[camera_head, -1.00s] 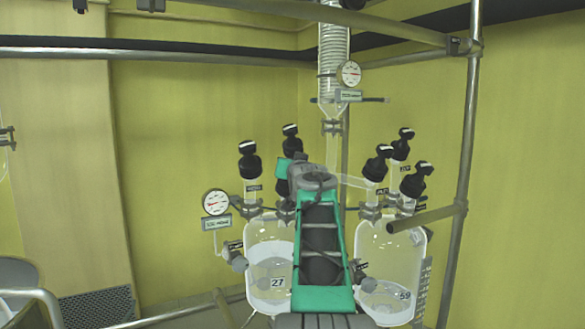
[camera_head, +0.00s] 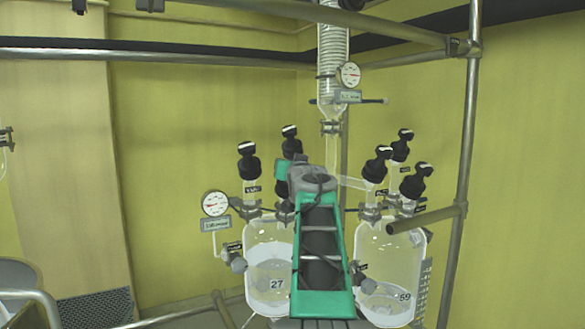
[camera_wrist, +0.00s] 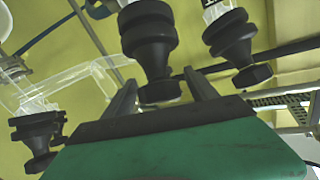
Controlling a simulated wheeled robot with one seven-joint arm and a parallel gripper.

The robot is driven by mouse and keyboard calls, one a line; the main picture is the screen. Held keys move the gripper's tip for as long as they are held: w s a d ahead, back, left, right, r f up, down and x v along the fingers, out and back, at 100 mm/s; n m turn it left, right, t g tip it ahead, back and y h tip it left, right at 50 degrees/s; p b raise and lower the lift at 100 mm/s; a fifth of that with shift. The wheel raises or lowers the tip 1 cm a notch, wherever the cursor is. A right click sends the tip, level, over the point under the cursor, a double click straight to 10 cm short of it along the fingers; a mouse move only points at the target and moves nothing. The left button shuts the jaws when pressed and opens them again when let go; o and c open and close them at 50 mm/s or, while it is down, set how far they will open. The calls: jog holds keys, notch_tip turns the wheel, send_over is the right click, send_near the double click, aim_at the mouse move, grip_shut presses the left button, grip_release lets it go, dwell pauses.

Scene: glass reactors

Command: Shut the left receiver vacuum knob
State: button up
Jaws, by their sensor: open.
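The left receiver (camera_head: 262,245) is a clear glass vessel marked 27, partly filled, at centre in the head view. Black knobs stand above it: one at the left (camera_head: 248,162), one further back (camera_head: 291,143), and a dark one mostly hidden behind my arm. I cannot read which label says vacuum. In the wrist view, my gripper (camera_wrist: 160,92) is open, with its two grey fingers apart. A black knob (camera_wrist: 150,45) shows in line with the gap between them; contact cannot be told. My fingertips are hidden in the head view.
The right receiver (camera_head: 390,260), marked 59, stands close beside my arm with several black knobs (camera_head: 415,182) above it. A pressure gauge (camera_head: 215,204) is at the left. Other knobs (camera_wrist: 232,40) crowd my gripper. Metal frame bars (camera_head: 466,150) surround the glassware.

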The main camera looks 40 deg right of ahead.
jog(key=b+v, duration=0.2)
jog(key=v, duration=0.5)
jog(key=shift+s, duration=0.1)
